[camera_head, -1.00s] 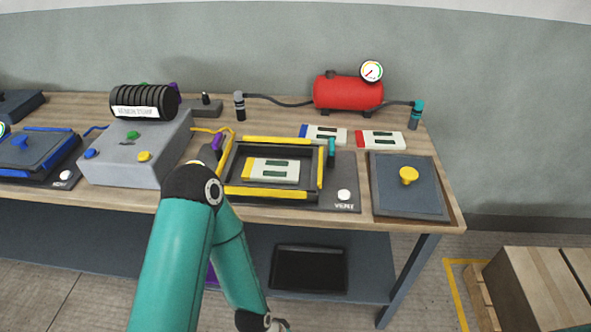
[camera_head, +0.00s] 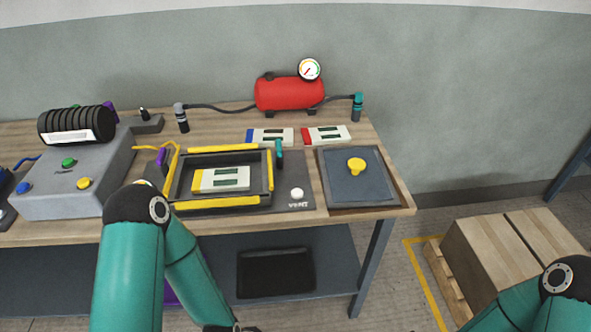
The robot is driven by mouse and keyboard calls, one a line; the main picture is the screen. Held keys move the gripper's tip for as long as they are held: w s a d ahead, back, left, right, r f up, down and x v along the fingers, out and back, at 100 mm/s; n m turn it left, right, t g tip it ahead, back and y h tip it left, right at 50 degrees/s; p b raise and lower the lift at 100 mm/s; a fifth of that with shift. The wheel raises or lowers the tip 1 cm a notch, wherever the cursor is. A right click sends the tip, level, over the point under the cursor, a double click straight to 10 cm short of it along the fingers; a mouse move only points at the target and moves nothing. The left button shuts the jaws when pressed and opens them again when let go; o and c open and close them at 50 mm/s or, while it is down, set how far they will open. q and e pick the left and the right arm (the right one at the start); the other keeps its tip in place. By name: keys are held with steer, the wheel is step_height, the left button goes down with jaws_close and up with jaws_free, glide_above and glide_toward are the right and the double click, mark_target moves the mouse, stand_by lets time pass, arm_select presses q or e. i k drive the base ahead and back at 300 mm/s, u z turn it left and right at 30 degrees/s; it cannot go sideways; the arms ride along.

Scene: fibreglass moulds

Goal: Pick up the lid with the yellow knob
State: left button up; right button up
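The lid with the yellow knob (camera_head: 356,165) is a flat blue-grey plate (camera_head: 352,188) lying in a dark tray at the right end of the workbench. A yellow-edged mould frame (camera_head: 223,205) lies to its left, with a yellow-ended white block (camera_head: 221,179) inside. My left arm rises at the lower left and bends down in front of the bench; its gripper is barely in view at the bottom edge, too little to tell its state. My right arm shows at the lower right corner, with its gripper out of view. Neither arm touches the lid.
A red air tank (camera_head: 290,93) with a gauge stands behind. Blue-ended (camera_head: 270,137) and red-ended (camera_head: 327,134) blocks lie behind the mould. A grey button box (camera_head: 78,182) is at left. Boxes on a pallet (camera_head: 515,255) stand on the floor at right.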

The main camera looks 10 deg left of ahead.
mark_target(353, 177)
steer(key=z, duration=0.75)
steer(key=i, duration=0.15)
steer(key=u, duration=3.05)
steer(key=k, duration=1.15)
steer(key=z, duration=0.7)
steer(key=i, duration=1.1)
steer(key=z, duration=0.5)
